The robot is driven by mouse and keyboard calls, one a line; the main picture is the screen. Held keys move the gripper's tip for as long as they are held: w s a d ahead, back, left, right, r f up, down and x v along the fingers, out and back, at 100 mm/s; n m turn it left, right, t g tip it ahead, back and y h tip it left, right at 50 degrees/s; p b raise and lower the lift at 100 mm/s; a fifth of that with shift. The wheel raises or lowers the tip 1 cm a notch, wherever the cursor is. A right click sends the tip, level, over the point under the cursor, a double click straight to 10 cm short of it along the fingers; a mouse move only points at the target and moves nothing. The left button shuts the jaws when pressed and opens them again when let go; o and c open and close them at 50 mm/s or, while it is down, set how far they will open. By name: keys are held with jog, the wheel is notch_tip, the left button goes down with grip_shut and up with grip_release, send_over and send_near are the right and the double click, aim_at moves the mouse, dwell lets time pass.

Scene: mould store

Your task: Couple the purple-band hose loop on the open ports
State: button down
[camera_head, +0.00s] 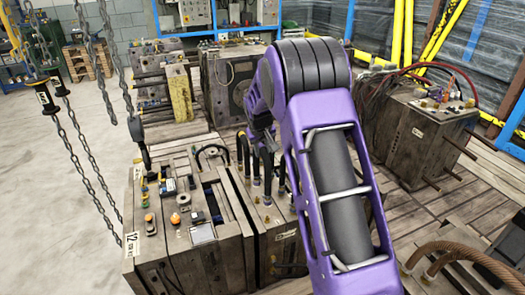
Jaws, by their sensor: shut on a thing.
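My purple arm comes up from the lower right and bends over. My gripper (263,138) is small and dark, partly hidden behind the arm, over the mould block (262,238) marked 12. It is shut on a black hose loop (267,170), whose legs hang down close to the block's top. Other black hoses stand beside it, and a separate black hose arch (212,149) is to the left. I cannot make out a purple band at this size. I cannot tell whether the hose ends touch the ports, as the ports are too small and partly covered.
Small fittings and tools (170,188) lie on the block's left top. Chains (85,150) hang at the left. A mould with red hoses (430,125) stands at right, and brown hoses (462,255) are at lower right. Bare floor (60,220) is at left.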

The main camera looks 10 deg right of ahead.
notch_tip(320, 180, down, 5)
jog(key=b, duration=0.3)
jog(key=shift+f, duration=0.15)
jog(key=shift+s+a, duration=0.1)
jog(key=shift+s, duration=0.05)
dwell(0.6)
jog(key=shift+f+b, duration=0.5)
jog(key=shift+f, duration=1)
dwell(2.6)
jog(key=c, duration=0.5)
grip_release()
jog(key=shift+f, duration=0.1)
jog(key=p+v, duration=0.2)
jog(key=v, duration=1.5)
jog(key=shift+s+r, duration=0.1)
jog(key=shift+r, duration=0.2)
